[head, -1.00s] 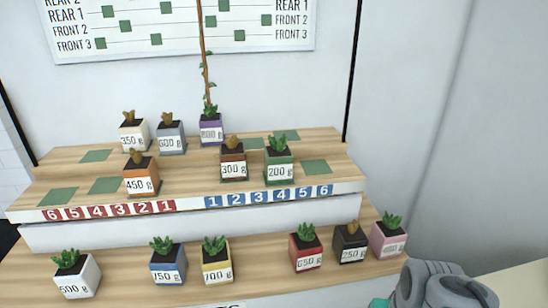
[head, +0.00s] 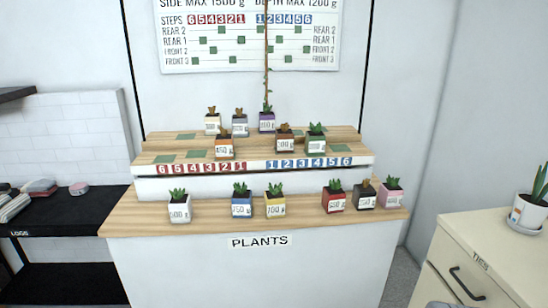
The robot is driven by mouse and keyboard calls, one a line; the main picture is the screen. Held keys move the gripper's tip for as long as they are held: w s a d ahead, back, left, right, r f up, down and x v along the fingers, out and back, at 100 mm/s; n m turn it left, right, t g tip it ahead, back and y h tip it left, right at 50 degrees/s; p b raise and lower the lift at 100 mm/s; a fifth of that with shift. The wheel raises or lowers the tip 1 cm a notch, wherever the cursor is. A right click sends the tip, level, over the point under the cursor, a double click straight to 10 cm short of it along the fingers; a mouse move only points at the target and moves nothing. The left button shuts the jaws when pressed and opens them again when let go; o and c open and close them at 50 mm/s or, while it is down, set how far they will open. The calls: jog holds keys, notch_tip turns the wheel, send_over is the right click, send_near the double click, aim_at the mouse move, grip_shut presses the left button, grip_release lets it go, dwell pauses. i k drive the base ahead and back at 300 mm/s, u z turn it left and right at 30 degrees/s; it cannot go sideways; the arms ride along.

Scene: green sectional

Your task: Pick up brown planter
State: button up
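The brown planter (head: 285,143) is a small dark brown cube pot with a white label and a brownish plant. It stands on the upper wooden tier of the plant stand (head: 150,215), right of centre. The label read "300 g" in the earlier frame. The green planter (head: 316,145) is close on its right, and the purple planter (head: 267,124) is behind it to the left.
An orange planter (head: 225,150) is to the left on the same tier. Several planters line the lower front shelf, including a red one (head: 333,203). A cream cabinet (head: 490,255) stands at right, a black shelf (head: 75,222) at left.

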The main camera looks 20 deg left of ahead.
aim_at(284, 136)
jog(key=k, duration=0.4)
jog(key=u, duration=1.25)
jog(key=i, duration=0.8)
